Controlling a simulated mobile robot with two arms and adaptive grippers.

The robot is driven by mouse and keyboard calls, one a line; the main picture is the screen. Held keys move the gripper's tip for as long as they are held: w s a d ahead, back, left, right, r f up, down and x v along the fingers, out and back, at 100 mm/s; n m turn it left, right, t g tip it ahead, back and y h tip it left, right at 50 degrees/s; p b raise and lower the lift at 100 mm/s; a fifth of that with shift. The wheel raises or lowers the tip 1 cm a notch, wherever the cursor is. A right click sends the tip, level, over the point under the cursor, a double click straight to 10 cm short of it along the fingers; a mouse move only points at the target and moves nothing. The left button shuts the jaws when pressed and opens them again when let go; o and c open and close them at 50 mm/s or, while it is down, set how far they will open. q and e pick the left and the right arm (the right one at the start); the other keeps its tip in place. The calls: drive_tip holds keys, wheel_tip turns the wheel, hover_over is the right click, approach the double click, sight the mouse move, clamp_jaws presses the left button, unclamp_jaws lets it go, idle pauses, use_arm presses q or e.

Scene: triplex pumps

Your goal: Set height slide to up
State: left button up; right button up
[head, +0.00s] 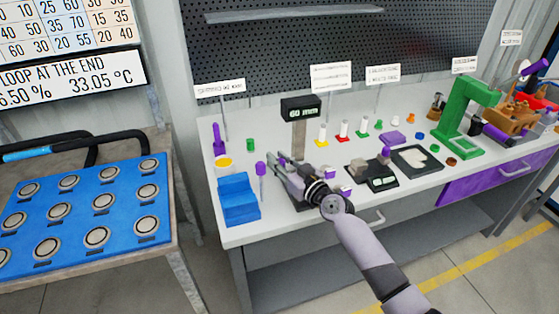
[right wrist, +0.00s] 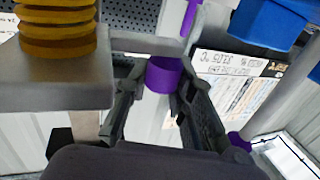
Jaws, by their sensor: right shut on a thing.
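The height gauge shows in the head view as a black display (head: 300,108) reading 60 mm on top of an upright grey column (head: 298,142). My right gripper (head: 278,168) is at the lower part of this column, on its left side. In the right wrist view a purple cylindrical knob (right wrist: 164,75) sits between the two fingers of my right gripper (right wrist: 166,88), which is shut on it. The knob's join to the slide is hidden. In the head view the gripper and wrist cover the lower part of the gauge. My left gripper is not in view.
A small black scale (head: 382,181), a dark tray (head: 418,158) and a green press (head: 468,120) stand to the right. A pegboard (head: 290,50) closes the back.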

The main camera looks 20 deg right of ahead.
clamp_jaws()
idle(0.3)
wheel_tip(320, 180, up, 8)
drive_tip(key=p, duration=0.5)
drive_tip(key=shift+f+p, duration=0.25)
drive_tip(key=shift+p, duration=0.1)
drive_tip(key=shift+w+d+r, duration=0.1)
drive_tip(key=shift+o, duration=1.6)
unclamp_jaws()
drive_tip(key=o, duration=0.3)
drive_tip(key=shift+o, duration=0.2)
